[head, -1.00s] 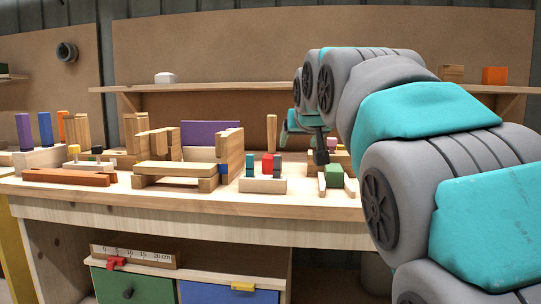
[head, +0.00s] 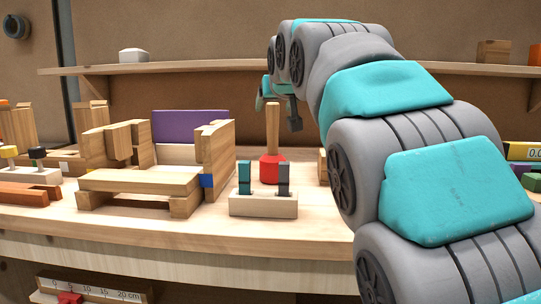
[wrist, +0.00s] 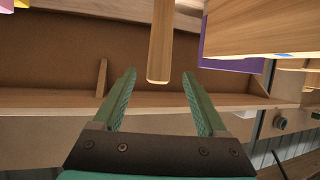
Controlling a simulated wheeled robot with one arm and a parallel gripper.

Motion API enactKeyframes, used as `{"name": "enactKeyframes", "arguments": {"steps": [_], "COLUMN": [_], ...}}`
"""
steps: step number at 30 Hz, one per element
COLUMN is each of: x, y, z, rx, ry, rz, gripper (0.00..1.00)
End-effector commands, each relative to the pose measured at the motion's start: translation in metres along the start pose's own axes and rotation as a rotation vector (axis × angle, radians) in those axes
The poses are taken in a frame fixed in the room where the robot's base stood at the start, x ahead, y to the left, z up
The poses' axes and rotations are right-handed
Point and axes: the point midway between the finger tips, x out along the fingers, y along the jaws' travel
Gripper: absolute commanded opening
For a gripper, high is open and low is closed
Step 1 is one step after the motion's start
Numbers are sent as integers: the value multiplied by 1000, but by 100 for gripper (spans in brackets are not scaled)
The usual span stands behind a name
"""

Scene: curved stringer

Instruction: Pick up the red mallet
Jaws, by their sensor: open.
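The red mallet stands upright on the workbench, its red head (head: 272,169) down and its wooden handle (head: 272,128) pointing up. It stands just behind a small wooden block with two pegs (head: 263,203), which hides part of the head's base. My gripper (head: 279,104) is open near the top of the handle. In the wrist view the handle (wrist: 160,42) comes down from the top edge, and its end lies between the fingertips (wrist: 158,76) in the picture. The fingers do not appear to touch it. The mallet head is out of the wrist view.
A wooden assembly (head: 140,182) with a purple panel (head: 190,127) behind it stands left of the mallet. A shelf (head: 200,66) runs along the back wall. My arm covers the right side of the bench. Bare bench top (head: 200,234) lies in front.

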Motion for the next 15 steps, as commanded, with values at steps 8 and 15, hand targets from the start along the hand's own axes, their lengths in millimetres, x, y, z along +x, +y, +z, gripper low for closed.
{"name": "enactKeyframes", "arguments": {"steps": [8, 15], "x": [24, 52], "y": [1, 2], "z": [1, -1], "rx": [0, 1], "ry": [-3, -1], "rz": [1, 1], "gripper": [75, 75]}}
